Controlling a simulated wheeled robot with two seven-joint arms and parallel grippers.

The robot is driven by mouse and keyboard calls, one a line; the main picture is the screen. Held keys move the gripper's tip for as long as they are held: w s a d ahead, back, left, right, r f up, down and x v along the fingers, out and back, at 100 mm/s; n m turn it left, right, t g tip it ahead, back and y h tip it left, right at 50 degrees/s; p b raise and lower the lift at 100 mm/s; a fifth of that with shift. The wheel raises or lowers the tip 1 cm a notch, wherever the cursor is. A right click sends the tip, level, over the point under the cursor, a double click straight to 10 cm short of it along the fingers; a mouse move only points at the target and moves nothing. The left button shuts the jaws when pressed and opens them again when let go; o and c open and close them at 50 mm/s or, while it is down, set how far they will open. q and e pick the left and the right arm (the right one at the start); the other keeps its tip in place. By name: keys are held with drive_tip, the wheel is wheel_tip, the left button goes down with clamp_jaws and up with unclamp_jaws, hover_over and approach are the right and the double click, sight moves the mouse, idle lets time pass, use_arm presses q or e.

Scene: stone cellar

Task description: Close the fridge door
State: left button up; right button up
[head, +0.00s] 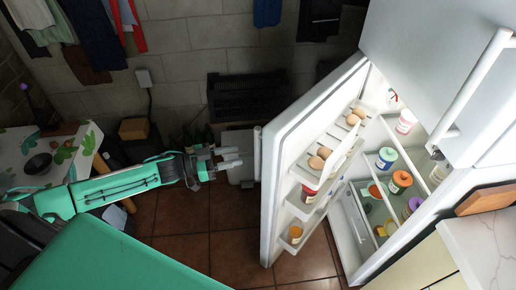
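The fridge (430,75) stands at the right, its upper door shut with a long white handle (475,85). The lower fridge door (285,165) is swung wide open towards the left, its shelved inner side facing right. A pale handle (257,154) shows along the door's outer left side. My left gripper (237,157) is to the left of this door, fingers pointing right at the handle, with a small gap between them in the picture. Its two pale fingers look apart, with nothing between them. My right gripper is not in view.
Eggs (319,158) and jars (296,232) sit in the door shelves; more jars (400,180) stand inside the fridge. A marble counter (485,250) is at the lower right. A patterned table (50,160) is at the left. Tiled floor (180,225) is clear left of the door.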

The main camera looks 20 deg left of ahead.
sight(258, 151)
use_arm(q)
drive_tip(key=shift+p+x, duration=0.9)
drive_tip(key=shift+x, duration=3.45)
clamp_jaws()
